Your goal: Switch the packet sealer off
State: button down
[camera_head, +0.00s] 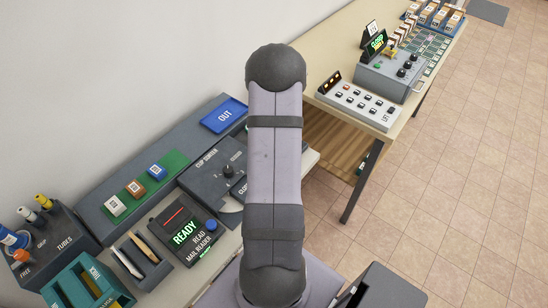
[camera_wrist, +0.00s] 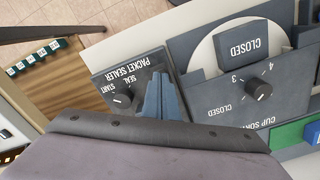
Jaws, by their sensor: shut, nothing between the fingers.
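The packet sealer (camera_wrist: 112,84) is a dark grey panel in the wrist view, its lettering upside down. Its round black knob (camera_wrist: 123,98) has the words SEAL and START beside it. Which mark the knob points to is too small to tell for sure, and part of the panel is hidden behind my gripper. My gripper (camera_wrist: 157,80) is shut and empty, its blue-grey fingers just right of the knob and apart from it in the picture. In the head view my arm hides the packet sealer.
The cup sorter (camera_wrist: 225,92), with a knob and a CLOSED block, lies right of the sealer. In the head view the mail reader (camera_head: 185,230) shows READY. A blue OUT tray (camera_head: 223,116) is behind. A second table with a switch panel (camera_head: 360,103) stands at right.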

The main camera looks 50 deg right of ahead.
jog(key=shift+f+b, duration=0.45)
jog(key=shift+f, duration=0.35)
dwell(0.4)
notch_tip(320, 180, up, 7)
jog(key=p, duration=0.5)
jog(key=shift+p, duration=0.3)
dwell(0.7)
